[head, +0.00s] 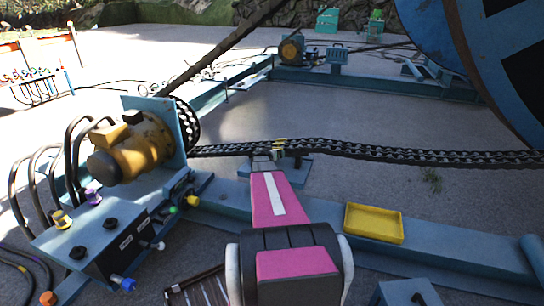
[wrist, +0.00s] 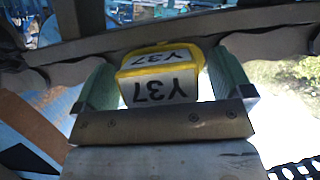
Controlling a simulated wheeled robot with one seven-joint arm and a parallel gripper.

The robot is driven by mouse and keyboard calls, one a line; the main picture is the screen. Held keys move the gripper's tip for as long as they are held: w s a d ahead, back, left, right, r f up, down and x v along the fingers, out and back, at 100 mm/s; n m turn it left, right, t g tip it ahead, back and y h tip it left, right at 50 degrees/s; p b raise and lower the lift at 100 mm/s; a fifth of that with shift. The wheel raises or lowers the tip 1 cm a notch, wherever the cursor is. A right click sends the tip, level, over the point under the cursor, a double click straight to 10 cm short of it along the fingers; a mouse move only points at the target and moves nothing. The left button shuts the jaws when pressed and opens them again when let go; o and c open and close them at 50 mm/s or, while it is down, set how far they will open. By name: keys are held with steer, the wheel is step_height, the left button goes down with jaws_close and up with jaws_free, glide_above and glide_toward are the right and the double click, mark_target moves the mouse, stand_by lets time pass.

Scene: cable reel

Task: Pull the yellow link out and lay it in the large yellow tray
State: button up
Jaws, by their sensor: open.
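The yellow link (wrist: 160,89) has pale faces marked Y37 and a yellow rim. In the wrist view it sits between the two greenish fingers of my gripper (wrist: 167,76). The fingers are open, one on each side, and the left one looks apart from it; contact on the right is hard to tell. In the head view the yellow link (head: 280,146) is small, at the dark chain (head: 350,150), just beyond my gripper (head: 263,155). My arm hides part of that spot. The large yellow tray (head: 374,222) is empty, on the blue beam to the right of my arm.
A yellow motor (head: 130,148) with a sprocket stands left of the chain. A blue control box (head: 100,228) with cables and knobs is at front left. A large blue reel (head: 430,40) is at upper right. The space above the tray is clear.

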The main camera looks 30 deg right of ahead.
steer(key=c, duration=1.3)
steer(key=shift+s+a, duration=1.65)
steer(key=shift+a, duration=0.3)
steer(key=shift+s+a, duration=1.7)
steer(key=shift+a, duration=0.25)
steer(key=shift+s+a, duration=1.65)
steer(key=shift+a, duration=0.3)
steer(key=shift+r, duration=0.1)
steer(key=shift+r, duration=4.45)
